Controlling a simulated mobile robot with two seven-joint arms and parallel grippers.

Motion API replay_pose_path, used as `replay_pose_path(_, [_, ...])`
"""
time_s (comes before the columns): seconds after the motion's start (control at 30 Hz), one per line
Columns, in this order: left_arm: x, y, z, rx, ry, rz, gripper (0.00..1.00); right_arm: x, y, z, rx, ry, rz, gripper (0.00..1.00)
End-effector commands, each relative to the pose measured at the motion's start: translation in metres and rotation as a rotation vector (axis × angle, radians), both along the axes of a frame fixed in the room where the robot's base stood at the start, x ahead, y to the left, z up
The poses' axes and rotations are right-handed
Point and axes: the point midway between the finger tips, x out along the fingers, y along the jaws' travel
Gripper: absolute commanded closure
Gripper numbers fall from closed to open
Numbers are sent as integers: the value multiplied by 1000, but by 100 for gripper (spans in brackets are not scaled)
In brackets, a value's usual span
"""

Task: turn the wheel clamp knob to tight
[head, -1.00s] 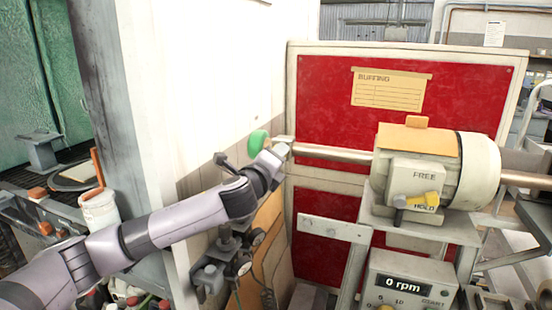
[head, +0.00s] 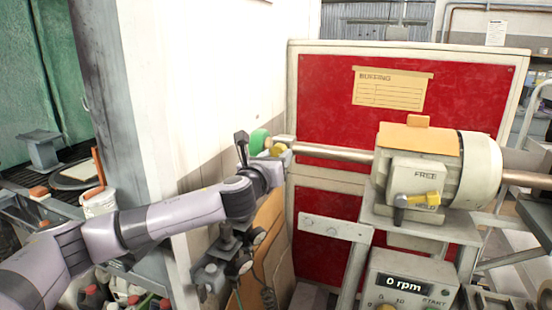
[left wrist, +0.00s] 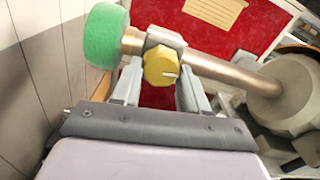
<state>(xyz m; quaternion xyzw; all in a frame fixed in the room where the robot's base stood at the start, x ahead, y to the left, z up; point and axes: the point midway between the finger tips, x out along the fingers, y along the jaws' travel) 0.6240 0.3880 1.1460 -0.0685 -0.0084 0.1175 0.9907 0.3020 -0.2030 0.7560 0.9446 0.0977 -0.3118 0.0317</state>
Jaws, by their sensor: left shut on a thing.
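The yellow wheel clamp knob (head: 279,149) sits on a grey clamp block at the left end of the steel shaft (head: 335,153). In the left wrist view the knob (left wrist: 160,66) is faceted, with a pale mark toward its right side. The green buffing wheel (head: 259,141) is just left of the clamp; it also shows in the left wrist view (left wrist: 104,36). My left gripper (head: 274,163) is at the clamp, its two fingers (left wrist: 160,82) shut on either side of the knob. My right gripper is not in view.
The control box (head: 411,281) below reads 0 rpm. A red panel (head: 330,90) stands behind the shaft, and a white wall (head: 215,80) rises close to my left arm.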

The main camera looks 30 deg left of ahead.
Motion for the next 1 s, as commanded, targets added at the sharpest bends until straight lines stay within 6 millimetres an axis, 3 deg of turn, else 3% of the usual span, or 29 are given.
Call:
replay_pose_path(0.3, [0,1,-2,123,33,0,87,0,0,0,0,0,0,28])
replay_pose_path(0.87, [0,1,-2,152,41,0,87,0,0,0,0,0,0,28])
replay_pose_path(0.9, [0,1,-2,152,41,0,47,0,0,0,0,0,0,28])
replay_pose_path(0.97, [0,1,-2,152,40,0,31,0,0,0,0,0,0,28])
replay_pose_path(1.0, [0,1,-2,151,39,0,31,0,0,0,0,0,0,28])
